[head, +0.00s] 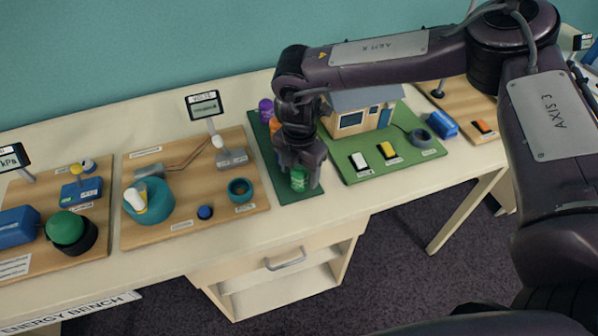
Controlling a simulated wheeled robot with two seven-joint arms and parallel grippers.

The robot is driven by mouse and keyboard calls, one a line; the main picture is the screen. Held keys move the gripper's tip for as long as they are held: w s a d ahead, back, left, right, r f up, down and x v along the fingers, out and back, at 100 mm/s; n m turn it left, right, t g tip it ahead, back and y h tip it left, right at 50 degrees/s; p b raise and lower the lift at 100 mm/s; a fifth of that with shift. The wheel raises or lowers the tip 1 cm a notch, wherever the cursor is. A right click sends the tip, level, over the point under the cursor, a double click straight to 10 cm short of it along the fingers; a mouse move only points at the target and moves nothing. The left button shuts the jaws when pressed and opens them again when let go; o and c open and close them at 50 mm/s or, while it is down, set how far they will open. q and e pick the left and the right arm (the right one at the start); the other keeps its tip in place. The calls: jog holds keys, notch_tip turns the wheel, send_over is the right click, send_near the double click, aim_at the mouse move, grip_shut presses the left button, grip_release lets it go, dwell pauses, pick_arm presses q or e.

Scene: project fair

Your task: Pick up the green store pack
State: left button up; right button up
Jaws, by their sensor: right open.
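The green store pack (299,180) is a small green cylinder standing upright near the front of a dark green strip on the bench. My right gripper (302,180) points down directly over it, with its fingers on either side of the pack. The gripper is open, and I cannot tell whether the fingers touch the pack. The gripper body hides part of the strip behind. A purple pack (266,110) and a partly hidden orange pack (274,126) stand farther back on the same strip. My left gripper is not in view.
A wooden board (243,141) with a teal cup (150,201) and a teal ring (240,190) lies left of the strip. A model house (352,118) on a green board (400,158) stands to the right. The bench's front edge is close to the strip.

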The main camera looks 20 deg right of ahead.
jog(key=shift+f, duration=1.05)
jog(key=c, duration=1.1)
jog(key=shift+r, duration=0.1)
